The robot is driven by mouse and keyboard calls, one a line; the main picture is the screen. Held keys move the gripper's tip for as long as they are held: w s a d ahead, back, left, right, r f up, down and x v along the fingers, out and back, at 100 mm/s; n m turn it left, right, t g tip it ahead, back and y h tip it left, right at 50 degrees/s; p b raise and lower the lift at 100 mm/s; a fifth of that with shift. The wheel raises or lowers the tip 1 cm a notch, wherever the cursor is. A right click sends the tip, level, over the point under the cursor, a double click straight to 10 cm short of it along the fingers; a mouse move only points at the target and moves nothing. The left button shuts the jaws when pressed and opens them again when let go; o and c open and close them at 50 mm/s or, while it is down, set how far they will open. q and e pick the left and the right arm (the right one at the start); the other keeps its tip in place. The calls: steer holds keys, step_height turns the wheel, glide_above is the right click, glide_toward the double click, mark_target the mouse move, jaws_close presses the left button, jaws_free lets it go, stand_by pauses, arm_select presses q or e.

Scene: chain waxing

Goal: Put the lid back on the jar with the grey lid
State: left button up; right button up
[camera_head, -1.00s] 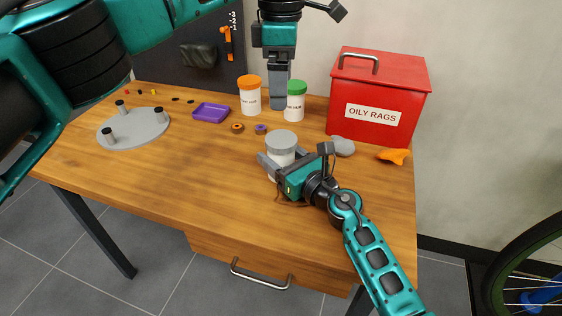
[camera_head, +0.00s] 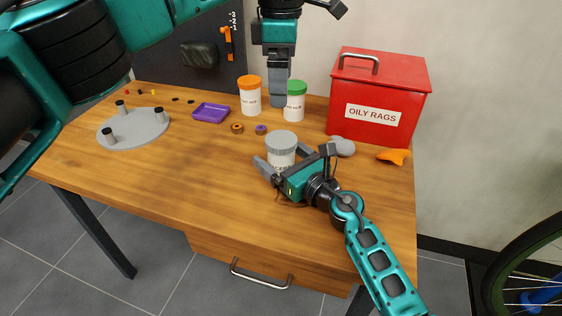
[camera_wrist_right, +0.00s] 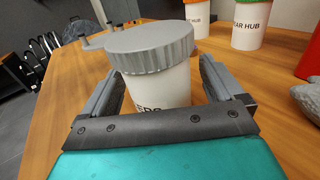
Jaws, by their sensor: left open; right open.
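The jar with the grey lid (camera_head: 281,158) stands upright on the wooden table. Its ribbed grey lid (camera_head: 282,140) sits on its top, and whether it is seated fully I cannot tell. In the right wrist view the white jar body (camera_wrist_right: 165,88) and the lid (camera_wrist_right: 150,45) fill the middle. My right gripper (camera_head: 283,158) is open, with one finger on each side of the jar and gaps beside it. My left gripper (camera_head: 279,100) is open, pointing down near the green-lidded jar (camera_head: 295,101) at the back.
An orange-lidded jar (camera_head: 250,96), a purple tray (camera_head: 211,113) and small rings (camera_head: 237,128) lie behind. A red oily rags bin (camera_head: 380,98) stands at the back right, near a grey lump (camera_head: 342,147) and an orange item (camera_head: 393,157). A grey disc with pegs (camera_head: 138,130) is left. The front table is clear.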

steer(key=p+v, duration=0.1)
steer(key=v, duration=1.1)
steer(key=shift+s+d, duration=0.1)
steer(key=shift+d, duration=0.05)
steer(key=shift+s, duration=0.1)
